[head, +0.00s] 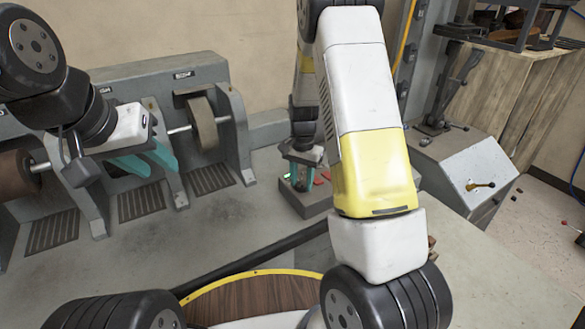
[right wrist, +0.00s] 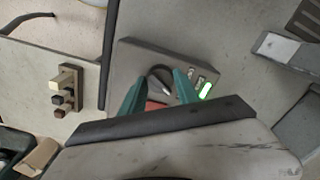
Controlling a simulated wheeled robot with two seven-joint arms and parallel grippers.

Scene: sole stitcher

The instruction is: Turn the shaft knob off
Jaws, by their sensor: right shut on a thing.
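The shaft knob (right wrist: 159,80) is a dark round knob with a pale line on it, on the face of a grey control box (right wrist: 128,58). In the right wrist view it sits between the teal fingers of my right gripper (right wrist: 160,78), which is shut on it. The control box also shows in the head view (head: 312,203), with my right gripper over it; the knob is hidden there. My left gripper (head: 150,164) is open and empty, in front of the grinding machine at the left.
A green-lit switch (right wrist: 206,91) and a red part (right wrist: 154,106) sit beside the knob. The grey machine (head: 225,75) with abrasive wheels (head: 202,122) stands along the wall. A sloped box with a small lever (head: 478,186) is at right.

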